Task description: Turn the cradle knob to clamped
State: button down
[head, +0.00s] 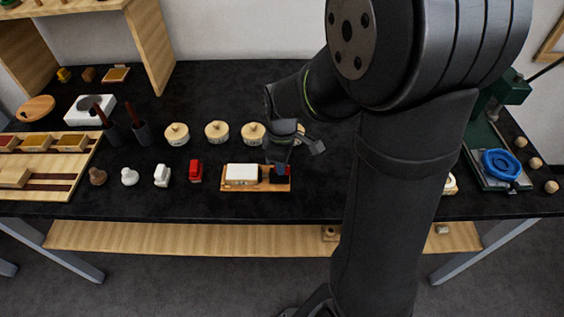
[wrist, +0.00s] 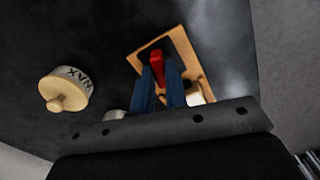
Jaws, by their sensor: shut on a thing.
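The cradle is a flat wooden board (head: 231,187) near the front middle of the bench, with a white block (head: 242,173) on its left part. In the wrist view its wooden base (wrist: 185,45) carries a dark square plate with a red knob (wrist: 157,56) on it. My gripper (head: 280,175) points down at the cradle's right end. In the wrist view its blue fingers (wrist: 160,75) are shut on the red knob, one on each side. The fingers hide part of the knob, and no setting mark is readable.
Several round lidded pots (head: 217,131) stand behind the cradle; one pot in the wrist view reads WAX (wrist: 66,86). A red item (head: 196,171) and a white one (head: 162,175) stand to the left. A green device with a blue ring (head: 501,164) is at the right.

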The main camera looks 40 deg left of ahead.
jog(key=shift+n, duration=1.6)
jog(key=c, duration=1.4)
grip_release()
jog(key=shift+c, duration=0.2)
notch_tip(320, 180, up, 17)
jog(key=shift+r, duration=0.2)
